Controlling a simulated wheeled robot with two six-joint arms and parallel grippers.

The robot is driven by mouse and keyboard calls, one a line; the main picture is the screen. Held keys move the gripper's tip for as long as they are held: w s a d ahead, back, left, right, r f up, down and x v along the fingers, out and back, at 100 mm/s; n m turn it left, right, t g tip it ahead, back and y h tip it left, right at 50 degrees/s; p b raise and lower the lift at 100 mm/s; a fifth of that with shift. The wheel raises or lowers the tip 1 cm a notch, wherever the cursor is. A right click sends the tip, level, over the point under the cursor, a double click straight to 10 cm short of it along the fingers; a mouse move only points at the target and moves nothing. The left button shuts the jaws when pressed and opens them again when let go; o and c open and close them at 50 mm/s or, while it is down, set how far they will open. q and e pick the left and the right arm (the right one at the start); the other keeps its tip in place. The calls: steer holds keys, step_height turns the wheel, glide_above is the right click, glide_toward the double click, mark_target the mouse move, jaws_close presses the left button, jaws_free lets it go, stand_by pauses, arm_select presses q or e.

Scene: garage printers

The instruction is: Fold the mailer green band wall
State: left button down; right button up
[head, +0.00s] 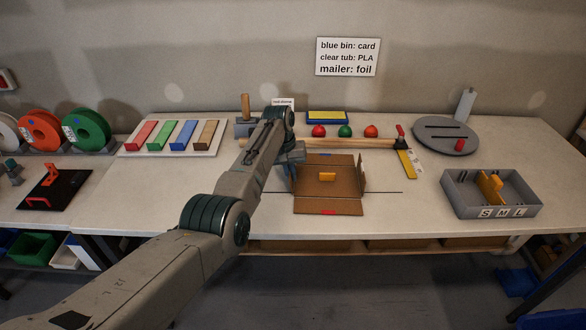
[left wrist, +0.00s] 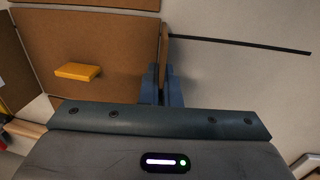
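The brown cardboard mailer (head: 303,200) lies on the worktable with a small yellow block (head: 327,176) on its base; the block also shows in the left wrist view (left wrist: 78,72). Its front flap has a red band (head: 328,212). Its right wall (head: 362,175) stands raised. My left gripper (head: 291,168) is at the mailer's left side. In the left wrist view its blue fingers (left wrist: 162,85) are closed on an upright cardboard wall (left wrist: 164,45), one finger on each side. I see no green band. My right gripper is out of view.
A grey tray marked S M L (head: 475,212) stands to the right. A hammer with a wooden handle (head: 350,144) lies behind the mailer, with red and green balls (head: 344,131) beyond. A dark line (left wrist: 245,45) runs on the table beside the mailer.

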arm_select(q)
steer(key=shift+a+r+h+p, duration=0.2)
steer(key=shift+a+h+p, duration=0.1)
steer(key=shift+h, duration=0.1)
steer(key=shift+a+f+h+p, duration=0.25)
steer(key=shift+h+p, duration=0.05)
steer(key=shift+h, duration=0.4)
steer(key=shift+a+f+h, duration=0.3)
steer(key=shift+f+h, duration=0.05)
steer(key=shift+h, duration=1.05)
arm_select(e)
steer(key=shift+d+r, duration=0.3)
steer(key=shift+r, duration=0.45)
arm_select(q)
steer(key=c, duration=2.1)
jaws_free()
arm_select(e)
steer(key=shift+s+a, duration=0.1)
arm_select(q)
steer(key=o, duration=0.5)
steer(key=shift+c, duration=0.2)
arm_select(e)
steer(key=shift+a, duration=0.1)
arm_select(q)
steer(key=shift+a, duration=0.1)
